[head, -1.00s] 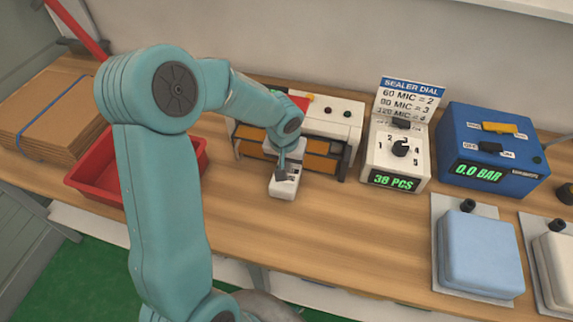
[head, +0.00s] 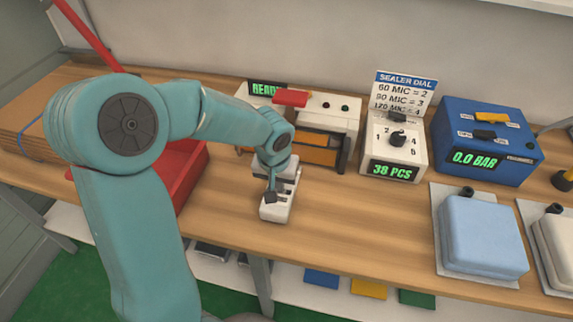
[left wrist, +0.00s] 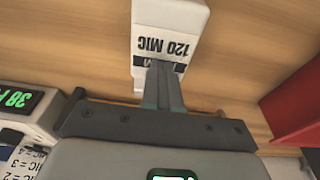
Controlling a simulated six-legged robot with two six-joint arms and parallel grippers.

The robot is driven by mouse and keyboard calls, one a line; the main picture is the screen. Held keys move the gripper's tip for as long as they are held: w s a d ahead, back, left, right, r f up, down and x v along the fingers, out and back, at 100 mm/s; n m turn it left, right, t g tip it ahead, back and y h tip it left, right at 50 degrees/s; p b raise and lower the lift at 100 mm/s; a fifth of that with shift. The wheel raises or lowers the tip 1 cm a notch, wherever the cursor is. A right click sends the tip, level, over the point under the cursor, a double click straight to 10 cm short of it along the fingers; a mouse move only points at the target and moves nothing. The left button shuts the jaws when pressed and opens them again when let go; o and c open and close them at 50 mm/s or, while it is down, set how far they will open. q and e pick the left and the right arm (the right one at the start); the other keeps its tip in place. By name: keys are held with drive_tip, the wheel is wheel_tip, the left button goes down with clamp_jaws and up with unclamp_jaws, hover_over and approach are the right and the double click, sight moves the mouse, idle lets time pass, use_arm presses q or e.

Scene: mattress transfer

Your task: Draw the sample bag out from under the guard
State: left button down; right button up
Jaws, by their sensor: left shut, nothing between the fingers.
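The sample bag (head: 278,209), a white packet, lies on the wooden bench in front of the sealing machine. In the left wrist view the bag (left wrist: 170,22) shows a "120 MIC" label. My left gripper (head: 271,196) is over the bag, pointing down, with its fingers shut. In the left wrist view the shut fingertips (left wrist: 160,66) overlap the label end; I cannot tell how hard they touch. The orange guard (head: 315,154) spans the machine front, under a red handle (head: 290,98). My wrist hides the guard's left part and the bag's far end. My right gripper is not in view.
A red tray (head: 184,170) stands to the left, partly behind my arm, by cardboard (head: 20,128). The sealer dial box (head: 395,150) and blue pressure box (head: 485,145) stand right. A pale blue pad (head: 482,235) lies farther right. Bench front is clear between.

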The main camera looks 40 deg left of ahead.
sight(279, 212)
use_arm(q)
drive_tip(key=s, duration=0.1)
drive_tip(key=s+d+b, duration=0.1)
drive_tip(key=s+f, duration=0.1)
drive_tip(key=shift+s+d, duration=0.2)
drive_tip(key=shift+d, duration=0.2)
drive_tip(key=shift+s, duration=0.1)
drive_tip(key=shift+r, duration=0.45)
drive_tip(key=shift+a+r+p, duration=0.1)
drive_tip(key=shift+r+p, duration=0.2)
drive_tip(key=shift+p, duration=0.15)
drive_tip(key=shift+w, duration=0.25)
